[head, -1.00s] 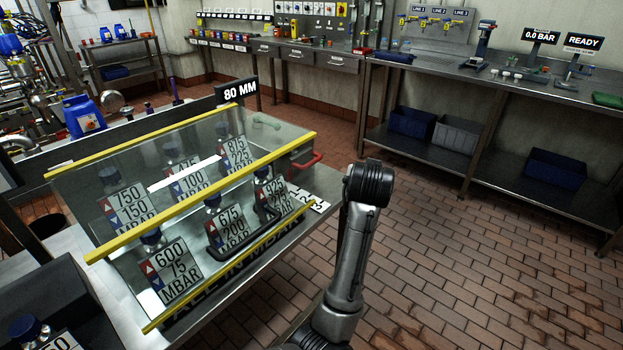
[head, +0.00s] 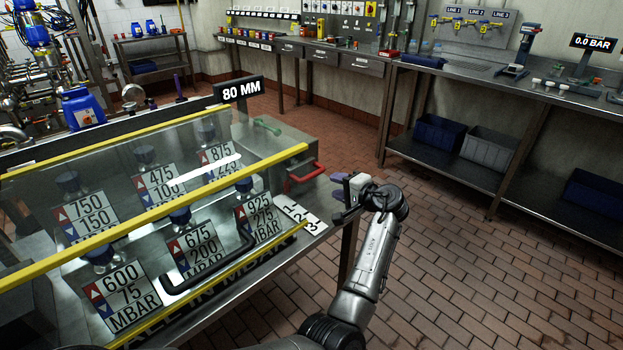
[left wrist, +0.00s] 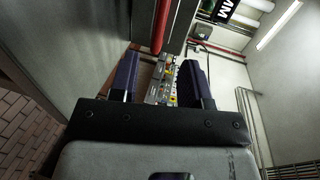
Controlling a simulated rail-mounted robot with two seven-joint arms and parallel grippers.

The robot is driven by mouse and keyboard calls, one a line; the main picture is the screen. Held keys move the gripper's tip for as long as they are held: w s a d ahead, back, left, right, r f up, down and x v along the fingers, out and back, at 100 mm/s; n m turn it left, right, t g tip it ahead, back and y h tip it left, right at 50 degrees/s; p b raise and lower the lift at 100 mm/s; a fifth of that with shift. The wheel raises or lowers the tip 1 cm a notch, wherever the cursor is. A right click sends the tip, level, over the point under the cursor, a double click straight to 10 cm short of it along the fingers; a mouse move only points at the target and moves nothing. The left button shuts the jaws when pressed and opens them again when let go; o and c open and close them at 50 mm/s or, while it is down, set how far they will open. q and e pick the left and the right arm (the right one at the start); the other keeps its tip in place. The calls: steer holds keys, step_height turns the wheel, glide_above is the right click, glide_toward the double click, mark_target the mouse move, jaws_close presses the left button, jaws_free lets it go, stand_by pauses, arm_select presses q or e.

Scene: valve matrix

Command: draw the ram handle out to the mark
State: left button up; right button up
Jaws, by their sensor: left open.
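The red handle (head: 306,176) sticks out from the right end of the metal box beside the clear yellow-edged cover; I take it for the ram handle. My left gripper (head: 343,196) is open and empty, just right of the handle and apart from it, its purple fingers pointing left. In the left wrist view a red bar (left wrist: 162,26) shows beyond the gap between the open fingers (left wrist: 160,62), probably the same handle. A sign reading 80 MM (head: 242,90) stands behind the box. I cannot make out the mark. My right gripper is not in view.
The clear cover with yellow edges (head: 165,215) stands over several pressure plates. A plate numbered 1 2 3 (head: 298,213) lies at the bench's right end, below the handle. The tiled floor (head: 470,270) to the right is clear. A long workbench (head: 460,72) lines the back wall.

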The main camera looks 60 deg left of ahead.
mark_target(313, 177)
arm_select(q)
steer(key=b+x, duration=0.3)
steer(key=x, duration=0.6)
steer(key=shift+f, duration=0.15)
steer(key=shift+b+x, duration=0.5)
steer(key=shift+x, duration=0.3)
steer(key=shift+s+a, duration=0.1)
steer(key=shift+a, duration=0.3)
jaws_close()
